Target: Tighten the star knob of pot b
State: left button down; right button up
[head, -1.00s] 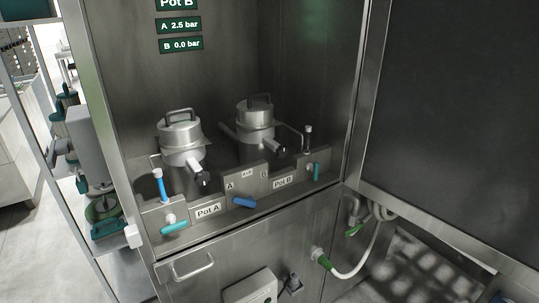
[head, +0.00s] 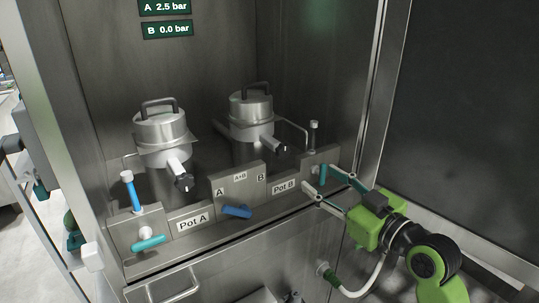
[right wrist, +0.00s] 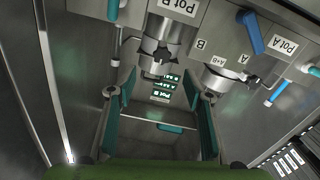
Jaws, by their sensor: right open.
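Pot B (head: 251,118) is the right-hand steel pot, with a lid and top handle, in the washer cabinet. My left gripper is not in view.
The front panel carries a blue lever (head: 237,211) and teal levers (head: 148,243) close below the pots. The cabinet's right post (head: 385,90) stands close to my right gripper.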

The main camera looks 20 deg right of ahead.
aim_at(285, 152)
jog(key=w+p, duration=0.1)
jog(key=w, duration=0.3)
jog(key=w+a+r+p, duration=0.1)
jog(key=w, duration=0.3)
jog(key=w+a+p, duration=0.1)
jog(key=w, duration=0.3)
jog(key=shift+a+r, duration=0.15)
jog(key=shift+a, duration=0.05)
jog(key=shift+w+a, duration=0.1)
jog(key=shift+w, duration=0.5)
jog(key=c, duration=1.1)
